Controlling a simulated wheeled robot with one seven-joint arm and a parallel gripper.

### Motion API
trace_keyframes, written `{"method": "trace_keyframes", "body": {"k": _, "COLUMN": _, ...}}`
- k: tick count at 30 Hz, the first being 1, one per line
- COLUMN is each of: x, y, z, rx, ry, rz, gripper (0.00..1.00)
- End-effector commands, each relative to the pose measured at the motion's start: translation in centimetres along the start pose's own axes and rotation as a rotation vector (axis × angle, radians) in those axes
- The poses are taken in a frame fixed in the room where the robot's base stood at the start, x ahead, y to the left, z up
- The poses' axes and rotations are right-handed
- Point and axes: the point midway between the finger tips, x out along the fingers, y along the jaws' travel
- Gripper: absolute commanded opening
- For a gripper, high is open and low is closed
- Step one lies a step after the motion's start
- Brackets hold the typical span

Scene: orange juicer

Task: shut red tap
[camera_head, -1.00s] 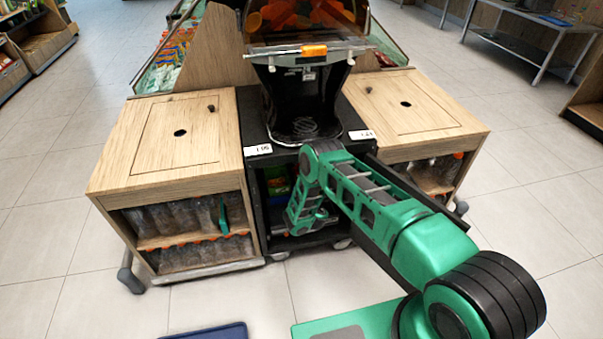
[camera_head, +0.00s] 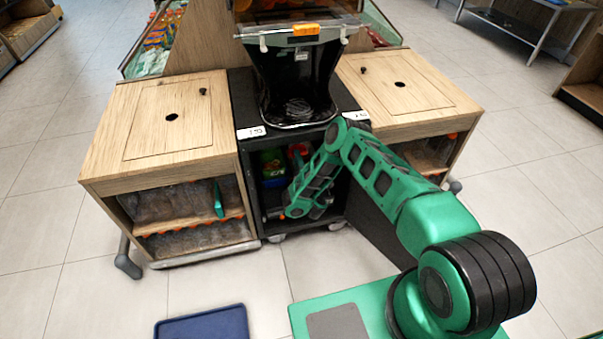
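The juicer (camera_head: 298,75) is a black machine with a clear front cover, standing on a black cabinet (camera_head: 246,165) between two wooden units. A small red thing (camera_head: 298,150) shows inside the open cabinet, partly behind my arm. My green arm reaches to the cabinet and bends down in front of its opening. My gripper is low there, small and folded among the arm links; its fingers cannot be made out.
Wooden units (camera_head: 165,120) and (camera_head: 398,85) flank the cabinet, with bottles on shelves below. A green handle-like piece (camera_head: 218,199) is on the left unit's shelf. A dark blue mat or tray (camera_head: 205,325) is at the bottom.

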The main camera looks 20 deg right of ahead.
Motion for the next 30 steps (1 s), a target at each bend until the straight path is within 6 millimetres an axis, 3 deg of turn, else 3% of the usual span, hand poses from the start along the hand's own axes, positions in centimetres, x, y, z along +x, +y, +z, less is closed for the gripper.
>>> {"method": "trace_keyframes", "body": {"k": 8, "x": -1.9, "y": 0.5, "z": 0.2, "rx": 0.007, "ry": -0.007, "rz": 0.01, "gripper": 0.3}}
{"method": "trace_keyframes", "body": {"k": 21, "x": -6.8, "y": 0.1, "z": -0.1, "rx": 0.005, "ry": 0.0, "rz": 0.002, "gripper": 0.3}}
{"method": "trace_keyframes", "body": {"k": 30, "x": -7.4, "y": 0.2, "z": -0.2, "rx": 0.004, "ry": 0.0, "rz": 0.005, "gripper": 0.3}}
